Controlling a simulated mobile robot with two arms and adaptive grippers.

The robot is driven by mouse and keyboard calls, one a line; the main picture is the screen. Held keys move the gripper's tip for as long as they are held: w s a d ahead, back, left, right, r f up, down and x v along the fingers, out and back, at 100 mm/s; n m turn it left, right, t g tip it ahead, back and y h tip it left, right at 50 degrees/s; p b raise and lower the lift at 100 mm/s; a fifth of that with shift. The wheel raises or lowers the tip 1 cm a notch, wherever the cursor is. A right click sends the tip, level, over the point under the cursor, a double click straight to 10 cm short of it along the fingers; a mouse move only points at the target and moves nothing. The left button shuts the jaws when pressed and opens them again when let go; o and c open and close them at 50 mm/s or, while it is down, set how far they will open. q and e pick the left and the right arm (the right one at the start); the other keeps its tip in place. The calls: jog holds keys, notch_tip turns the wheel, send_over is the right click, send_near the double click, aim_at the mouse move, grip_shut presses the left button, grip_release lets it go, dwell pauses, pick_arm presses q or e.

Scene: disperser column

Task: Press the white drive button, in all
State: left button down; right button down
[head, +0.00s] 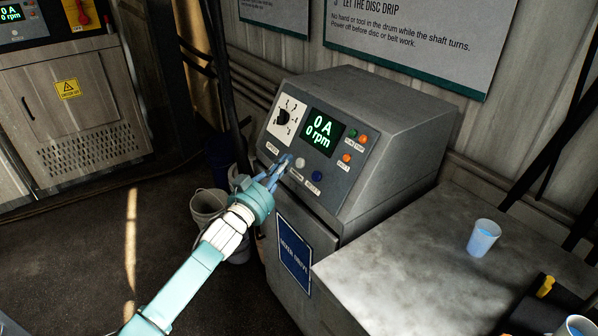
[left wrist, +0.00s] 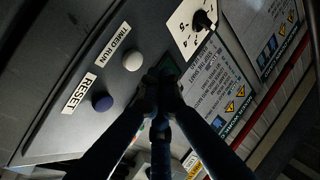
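The grey drive console (head: 372,150) has a lit display (head: 323,131) reading 0 A and 0 rpm. A pale white button (head: 301,163) sits on the lower panel, left of a blue button (head: 317,176). In the left wrist view the white button (left wrist: 132,60) is beside the label TIMED RUN, and the blue button (left wrist: 102,101) is beside RESET. My left gripper (head: 287,160) is at the panel, just left of the white button. Its fingertips (left wrist: 163,84) come together with nothing seen between them. They hide part of the panel; contact is unclear. My right gripper is out of view.
A dial (head: 284,117) is left of the display; small green and orange lamps (head: 357,138) are right of it. Buckets (head: 207,205) stand on the floor left of the console.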

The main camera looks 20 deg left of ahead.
aim_at(303, 153)
pick_arm(q)
jog(key=shift+w+d+f+b, duration=0.35)
jog(key=shift+w+d, duration=0.1)
jog(key=shift+w, duration=0.1)
dwell(1.2)
jog(key=shift+w+d+f, duration=0.2)
jog(key=shift+w, duration=0.1)
jog(key=shift+w+d+f+b, duration=0.2)
jog(key=shift+w+d+b, duration=0.05)
jog(key=shift+b, duration=0.25)
dwell(0.5)
dwell(0.4)
jog(key=shift+s+a+r+p, duration=0.45)
jog(key=shift+s+p, duration=0.15)
jog(key=shift+p, duration=0.2)
